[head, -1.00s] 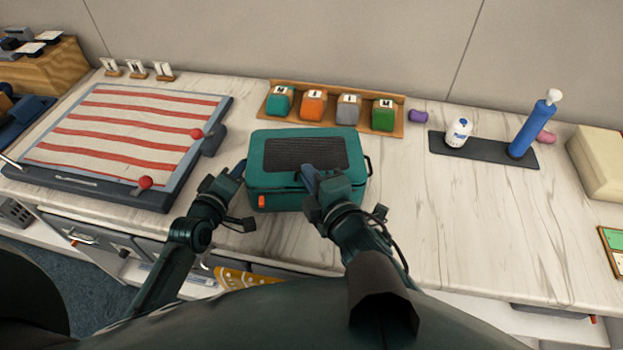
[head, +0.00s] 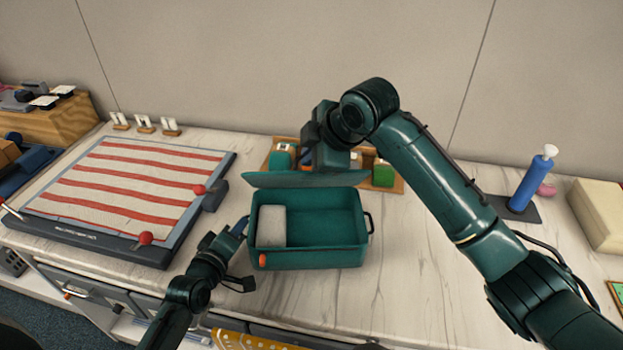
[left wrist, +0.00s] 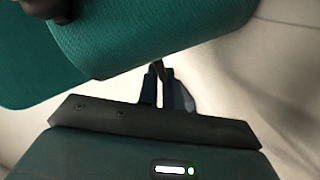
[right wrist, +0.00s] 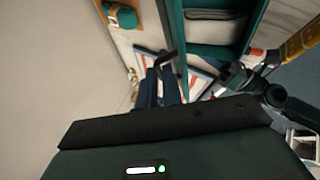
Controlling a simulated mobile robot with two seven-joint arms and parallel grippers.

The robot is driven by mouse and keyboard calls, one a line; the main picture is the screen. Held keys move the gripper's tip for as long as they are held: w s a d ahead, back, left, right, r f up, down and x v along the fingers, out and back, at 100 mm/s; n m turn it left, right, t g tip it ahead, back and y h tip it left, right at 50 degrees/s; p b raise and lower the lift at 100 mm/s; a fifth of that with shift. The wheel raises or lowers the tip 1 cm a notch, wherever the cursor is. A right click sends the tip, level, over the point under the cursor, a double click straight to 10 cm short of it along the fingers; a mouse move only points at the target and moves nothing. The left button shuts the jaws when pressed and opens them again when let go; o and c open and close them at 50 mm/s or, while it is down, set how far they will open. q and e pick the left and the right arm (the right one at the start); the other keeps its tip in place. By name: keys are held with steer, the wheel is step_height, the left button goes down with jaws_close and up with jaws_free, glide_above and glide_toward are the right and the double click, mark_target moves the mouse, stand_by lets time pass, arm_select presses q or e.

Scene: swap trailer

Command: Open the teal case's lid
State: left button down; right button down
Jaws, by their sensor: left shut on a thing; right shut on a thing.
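The teal case (head: 325,254) stands on the counter, open at the top. Its lid (head: 280,180) is swung up and back, seen nearly edge-on. Inside, a grey block (head: 272,226) lies at the left; the rest of the interior is empty. My left gripper (head: 241,227) is shut at the case's left side handle, which it mostly hides; the left wrist view shows the fingers (left wrist: 167,88) close beside the teal wall. My right gripper (head: 307,160) is shut on the lid's edge, above and behind the case; its fingers show in the right wrist view (right wrist: 163,85).
A wooden rack (head: 398,186) with coloured blocks, including a green one (head: 383,174), stands behind the lid, partly hidden by my right arm. A striped board (head: 130,190) lies at left. A blue bottle (head: 531,186) stands at right.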

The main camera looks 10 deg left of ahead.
arm_select(q)
steer(key=shift+d+f, duration=0.1)
steer(key=shift+f, duration=0.1)
steer(key=shift+s, duration=0.1)
arm_select(e)
steer(key=w+a+r, duration=0.2)
steer(key=w, duration=1.1)
steer(key=shift+w+a, duration=0.15)
steer(key=shift+a, duration=0.05)
arm_select(q)
steer(key=shift+d, duration=0.1)
arm_select(e)
steer(key=c, duration=1.8)
jaws_free()
steer(key=shift+c, duration=0.2)
